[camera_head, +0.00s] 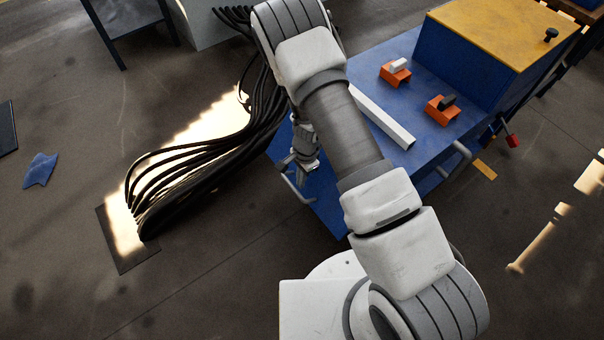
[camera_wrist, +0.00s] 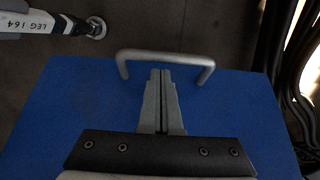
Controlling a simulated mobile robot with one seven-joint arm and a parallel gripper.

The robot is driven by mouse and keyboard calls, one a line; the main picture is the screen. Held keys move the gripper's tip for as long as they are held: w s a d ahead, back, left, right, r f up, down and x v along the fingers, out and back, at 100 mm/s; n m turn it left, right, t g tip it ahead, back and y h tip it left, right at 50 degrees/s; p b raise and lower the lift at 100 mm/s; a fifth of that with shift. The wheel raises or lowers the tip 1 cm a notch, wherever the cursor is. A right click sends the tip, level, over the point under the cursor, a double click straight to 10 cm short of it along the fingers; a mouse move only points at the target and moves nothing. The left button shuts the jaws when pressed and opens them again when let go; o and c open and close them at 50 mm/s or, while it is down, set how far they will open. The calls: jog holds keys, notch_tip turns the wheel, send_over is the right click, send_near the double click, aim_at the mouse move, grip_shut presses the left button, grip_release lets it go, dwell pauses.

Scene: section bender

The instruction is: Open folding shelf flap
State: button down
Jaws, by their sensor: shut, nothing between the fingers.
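The blue flap panel (camera_wrist: 60,115) fills much of the wrist view, with a grey bar handle (camera_wrist: 188,59) along its far edge. My gripper (camera_wrist: 161,72) is shut and empty. Its fingertips point at the middle of the handle and appear close to it, but I cannot tell whether they touch. In the head view my gripper (camera_head: 306,166) is over the left side of the blue bench (camera_head: 352,78), near a handle (camera_head: 297,190). My arm hides much of the panel there.
A white bar (camera_head: 383,116) and two orange blocks (camera_head: 396,74) (camera_head: 441,111) lie on the bench. A second handle (camera_head: 460,158) is at its right. Black cables (camera_head: 190,160) run to the floor at left; they also show in the wrist view (camera_wrist: 290,85).

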jog(key=shift+f, duration=0.7)
jog(key=shift+a, duration=0.1)
jog(key=s+a+r+g+y+p, duration=0.1)
jog(key=r+g+y+p, duration=0.1)
jog(key=r, duration=0.7)
jog(key=s+a+r+g+y+p, duration=0.1)
jog(key=a+r+g+y+p, duration=0.1)
jog(key=r, duration=0.7)
jog(key=g+y+p, duration=0.1)
jog(key=y+p, duration=0.1)
jog(key=y, duration=0.1)
jog(key=shift+s+a+y, duration=0.2)
jog(key=shift+a+y, duration=0.05)
jog(key=shift+y, duration=0.05)
jog(key=shift+r, duration=0.1)
jog(key=p+v, duration=0.3)
jog(key=v, duration=1.4)
jog(key=shift+w, duration=0.25)
